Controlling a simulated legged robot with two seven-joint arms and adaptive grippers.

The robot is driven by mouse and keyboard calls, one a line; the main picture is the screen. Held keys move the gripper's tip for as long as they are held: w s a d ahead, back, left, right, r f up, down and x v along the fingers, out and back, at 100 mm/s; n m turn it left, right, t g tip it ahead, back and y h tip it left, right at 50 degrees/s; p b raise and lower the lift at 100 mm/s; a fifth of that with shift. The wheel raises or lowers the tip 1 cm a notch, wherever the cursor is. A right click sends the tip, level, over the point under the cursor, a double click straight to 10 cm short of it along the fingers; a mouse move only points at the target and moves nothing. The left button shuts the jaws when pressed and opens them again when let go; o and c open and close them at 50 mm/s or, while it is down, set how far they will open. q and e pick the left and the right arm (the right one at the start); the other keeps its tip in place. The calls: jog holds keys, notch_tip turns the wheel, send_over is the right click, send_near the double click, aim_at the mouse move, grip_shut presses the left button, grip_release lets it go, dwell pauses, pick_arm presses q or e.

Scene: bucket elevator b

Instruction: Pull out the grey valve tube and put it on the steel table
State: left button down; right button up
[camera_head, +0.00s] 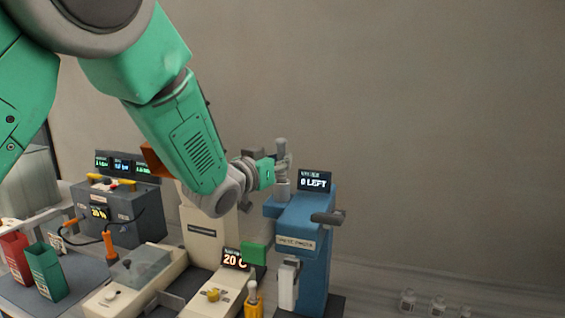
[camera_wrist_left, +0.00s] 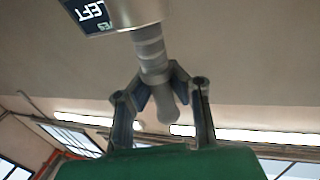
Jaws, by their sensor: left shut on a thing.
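The grey valve tube (camera_head: 282,150) stands upright at the top of the blue machine (camera_head: 300,225), beside a small display reading "0 LEFT" (camera_head: 315,181). My left gripper (camera_head: 281,162) reaches it from the left and is shut on the tube. In the left wrist view the gripper's two fingers (camera_wrist_left: 160,90) close around the ribbed grey tube (camera_wrist_left: 150,50), whose rounded end sticks out past them. I cannot tell whether the tube's lower end is still inside the machine. The steel table cannot be made out with certainty. My right gripper is not in view.
A white machine with a "20 C" display (camera_head: 236,258) stands just left of the blue one. A grey control box (camera_head: 125,215), a red bin (camera_head: 14,256) and a green bin (camera_head: 46,270) are further left. Small clear jars (camera_head: 408,300) are at lower right.

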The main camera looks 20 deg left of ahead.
aim_at(282, 138)
pick_arm(q)
jog(key=shift+r+p, duration=1.2)
jog(key=shift+r, duration=0.7)
jog(key=shift+r, duration=0.15)
jog(key=shift+r+p, duration=0.35)
jog(key=shift+r, duration=1.55)
jog(key=shift+f, duration=0.1)
